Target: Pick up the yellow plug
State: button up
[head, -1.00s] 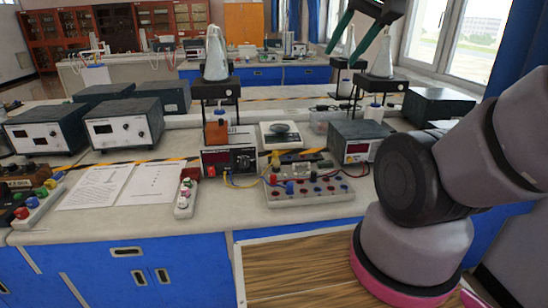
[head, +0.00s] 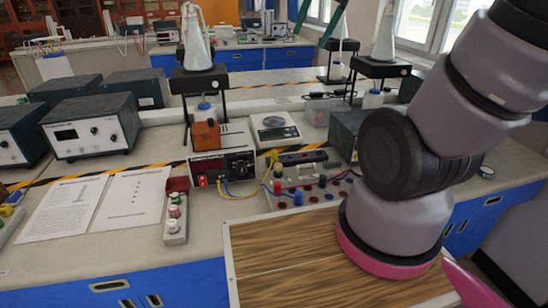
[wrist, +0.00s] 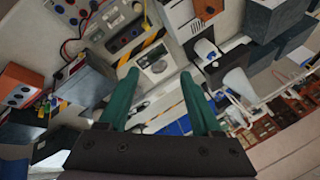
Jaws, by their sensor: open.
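A small yellow piece (head: 271,156), which may be the yellow plug or a yellow lead, shows in the head view at the back left of the grey circuit board (head: 318,196). Yellow and blue leads run there from the power meter (head: 222,170). My gripper's green fingers (head: 318,22) show at the top of the head view, high above the bench and well apart from the board. In the wrist view my gripper (wrist: 156,78) is open, with nothing between its fingers.
Flasks on black stands (head: 198,72) rise behind the meter and to the right (head: 381,68). A white scale (head: 275,127) sits behind the board. A small white terminal strip (head: 175,218) and paper sheets (head: 95,203) lie left. A wooden top (head: 300,258) is in front.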

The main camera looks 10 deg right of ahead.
jog(key=w+a+f+m+g, duration=0.15)
jog(key=w+f+m, duration=0.25)
jog(key=w+f, duration=0.4)
jog(key=m+g+h, duration=0.2)
jog(key=m+g, duration=0.2)
jog(key=m, duration=0.3)
send_over(274, 151)
notch_tip(274, 151, down, 30)
jog(key=shift+w+d+r, duration=0.1)
jog(key=shift+w+r, duration=0.05)
jog(key=shift+r, duration=0.1)
jog(key=shift+f, duration=3.05)
grip_shut()
